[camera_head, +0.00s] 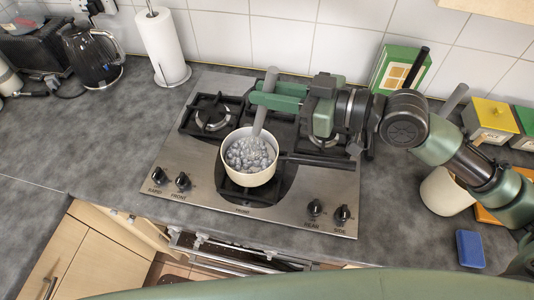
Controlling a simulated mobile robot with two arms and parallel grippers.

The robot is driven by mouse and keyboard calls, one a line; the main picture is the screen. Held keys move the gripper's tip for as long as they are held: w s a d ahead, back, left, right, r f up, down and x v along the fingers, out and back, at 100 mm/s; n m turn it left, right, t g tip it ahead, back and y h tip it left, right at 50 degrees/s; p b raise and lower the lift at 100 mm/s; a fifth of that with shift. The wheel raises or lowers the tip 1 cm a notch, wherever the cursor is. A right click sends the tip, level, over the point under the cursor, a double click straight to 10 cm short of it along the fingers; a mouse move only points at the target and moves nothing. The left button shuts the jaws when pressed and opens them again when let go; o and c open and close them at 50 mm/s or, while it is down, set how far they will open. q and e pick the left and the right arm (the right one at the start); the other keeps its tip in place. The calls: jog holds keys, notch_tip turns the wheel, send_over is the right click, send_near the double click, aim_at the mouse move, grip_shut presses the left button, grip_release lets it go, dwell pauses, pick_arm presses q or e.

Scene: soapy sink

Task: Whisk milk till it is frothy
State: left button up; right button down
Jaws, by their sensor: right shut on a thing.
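A cream saucepan (250,178) with a dark handle (318,160) pointing right stands on the front part of the gas hob. Grey-white bubbly stuff (246,156) fills much of it. My right gripper (258,95) is above and behind the pan, shut on the grey handle of a whisk (262,112). The whisk is tilted, and its lower end reaches down into the pan. The whisk's head is hidden among the bubbles. My left gripper is not in view.
The steel hob (180,205) has black grates and knobs along its front. A paper towel roll (160,45) and black kettle (92,58) stand at left. A green box (400,68), cream pot (445,193) and blue sponge (470,248) are at right.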

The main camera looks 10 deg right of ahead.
aim_at(269, 72)
jog(key=shift+r+p, duration=1.75)
jog(key=shift+r, duration=0.7)
notch_tip(269, 72, up, 4)
jog(key=p, duration=0.3)
jog(key=shift+p, duration=0.3)
